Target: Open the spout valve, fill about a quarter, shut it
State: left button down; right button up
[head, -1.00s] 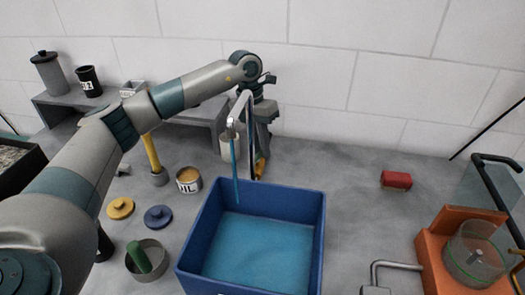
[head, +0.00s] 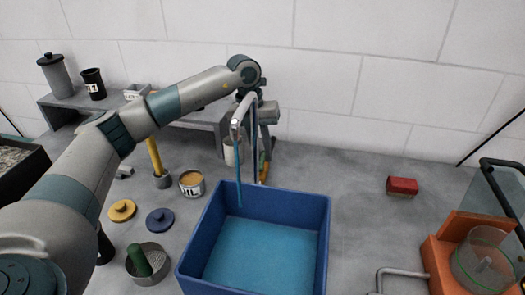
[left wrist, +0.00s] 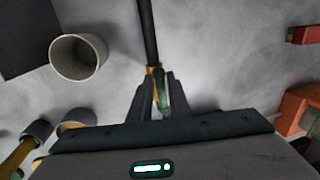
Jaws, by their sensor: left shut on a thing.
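A tall spout (head: 243,107) stands behind a blue basin (head: 187,246). A thin blue stream (head: 238,175) runs from its mouth down into the basin. Blue water (head: 262,255) covers the basin floor. My left gripper (head: 265,160) is at the spout's post, pointing down, partly hidden by the post. In the left wrist view my left gripper (left wrist: 158,88) is shut on a small green and orange piece beside a dark post (left wrist: 148,35). I take this piece for the valve handle (left wrist: 162,97). My right gripper is not in view.
A can (head: 192,183), a yellow lid (head: 122,210), a blue lid (head: 160,220) and a bowl with a green object (head: 147,262) stand left of the basin. A red block (head: 402,186) and an orange-based apparatus (head: 445,255) are at right.

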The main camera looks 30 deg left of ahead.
pick_arm(q)
jog(key=shift+w+r, duration=0.1)
jog(key=c, duration=1.8)
grip_release()
jog(key=shift+o, duration=0.2)
jog(key=shift+r, duration=0.1)
